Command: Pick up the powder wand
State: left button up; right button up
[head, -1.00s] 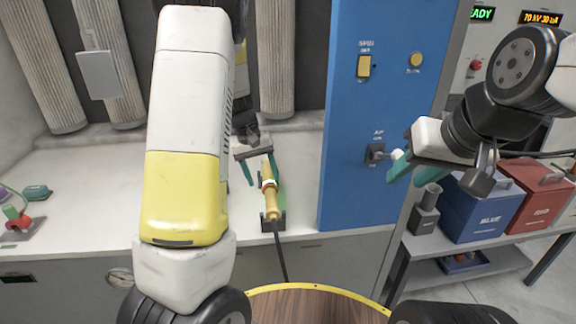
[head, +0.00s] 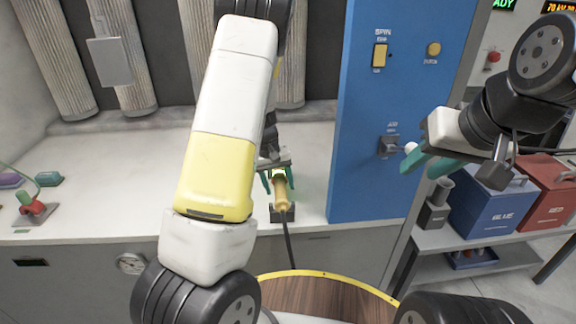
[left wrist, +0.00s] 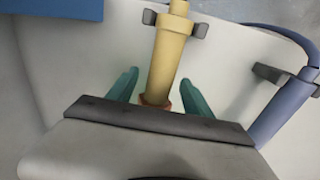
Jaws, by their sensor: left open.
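The powder wand (head: 282,194), a yellow-tan rod, rests in a dark holder near the counter's front edge, with a dark hose hanging below it. In the left wrist view the wand (left wrist: 170,50) runs up the middle, with an orange-brown band at its lower visible end. My left gripper (head: 279,180) is open over the wand. In the left wrist view its green fingers (left wrist: 160,80) stand on either side of the wand, with gaps visible. My right gripper (head: 428,164) is open and empty by the blue cabinet's lever, far from the wand.
The blue cabinet (head: 385,80) with a white-knobbed lever (head: 410,148) stands right of the wand. A blue cylinder (left wrist: 285,105) lies in a holder to the right in the wrist view. A red-and-green item (head: 32,208) is at the counter's left. Blue (head: 490,210) and red boxes sit right.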

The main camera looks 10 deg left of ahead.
pick_arm(q)
grip_shut()
jog(key=shift+r, duration=0.15)
jog(key=shift+r, duration=0.5)
jog(key=shift+s+d+r, duration=0.1)
jog(key=shift+s+r, duration=0.1)
jog(key=shift+r, duration=0.45)
jog(key=shift+s+r, duration=0.15)
jog(key=shift+r, duration=0.45)
jog(key=s+d+r, duration=0.1)
jog(key=s+d, duration=0.3)
jog(key=s, duration=1)
jog(key=shift+s+r, duration=0.2)
jog(key=shift+r, duration=1.15)
jog(key=shift+s+r, duration=0.15)
jog(key=shift+r, duration=1.15)
